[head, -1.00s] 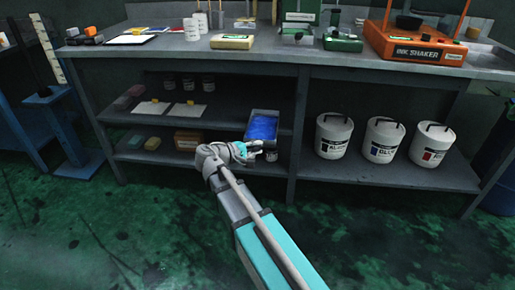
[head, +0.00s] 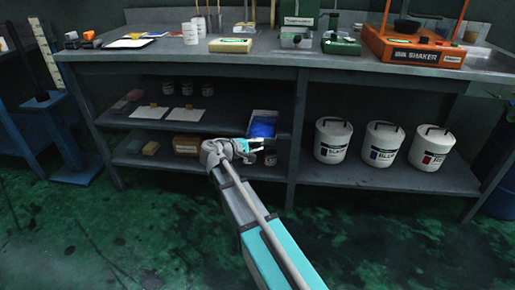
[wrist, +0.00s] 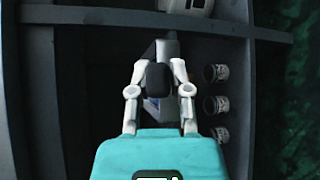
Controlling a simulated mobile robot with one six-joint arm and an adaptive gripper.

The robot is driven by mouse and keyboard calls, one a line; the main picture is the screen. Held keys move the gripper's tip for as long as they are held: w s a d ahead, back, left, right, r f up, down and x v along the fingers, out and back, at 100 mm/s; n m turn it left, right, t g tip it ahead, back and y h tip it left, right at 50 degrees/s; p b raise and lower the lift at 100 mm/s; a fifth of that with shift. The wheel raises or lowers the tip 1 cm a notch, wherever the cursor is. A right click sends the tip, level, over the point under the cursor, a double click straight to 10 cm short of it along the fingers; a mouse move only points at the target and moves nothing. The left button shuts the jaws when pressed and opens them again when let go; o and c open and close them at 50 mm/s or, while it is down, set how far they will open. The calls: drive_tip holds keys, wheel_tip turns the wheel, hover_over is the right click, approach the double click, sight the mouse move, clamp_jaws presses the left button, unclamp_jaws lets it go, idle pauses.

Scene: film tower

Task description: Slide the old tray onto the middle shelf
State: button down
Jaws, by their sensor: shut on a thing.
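The old tray (head: 263,114), pale-rimmed with a blue inside, is at the right end of the middle shelf (head: 150,124), beside the upright. Its front part overlaps the shelf's front edge in the head view. My gripper (head: 256,146) is at the tray's near side, in front of the shelf. In the wrist view my gripper (wrist: 157,72) has its fingers closed in around a dark block-like part. A small bluish patch shows between the fingers there, and the rest of the tray is mostly hidden. I cannot tell how the tray's underside meets the shelf.
Several small cans (head: 186,88) and white sheets (head: 187,116) are on the middle shelf. White buckets (head: 333,140) stand right of the upright. The worktop (head: 290,62) is above.

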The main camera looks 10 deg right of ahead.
sight(264, 127)
drive_tip(key=shift+w+d+f+b, duration=0.3)
drive_tip(key=shift+w+d, duration=0.1)
drive_tip(key=shift+w, duration=0.75)
drive_tip(key=shift+w+d+f+b, duration=0.3)
drive_tip(key=shift+w+d+f, duration=0.05)
drive_tip(key=shift+w, duration=0.75)
drive_tip(key=shift+w+d+f+b, duration=0.3)
drive_tip(key=shift+w+d, duration=0.1)
drive_tip(key=shift+w, duration=0.75)
drive_tip(key=shift+w+d+f+b, duration=0.15)
drive_tip(key=shift+w+d, duration=0.5)
drive_tip(key=shift+w, duration=1.35)
drive_tip(key=shift+w+d+f+b, duration=0.15)
drive_tip(key=shift+w+d, duration=0.45)
drive_tip(key=shift+w, duration=1.45)
drive_tip(key=shift+w+d+f+b, duration=0.15)
drive_tip(key=shift+w+d, duration=0.5)
drive_tip(key=shift+w, duration=1.35)
drive_tip(key=shift+c, duration=2.4)
unclamp_jaws()
drive_tip(key=shift+s, duration=0.1)
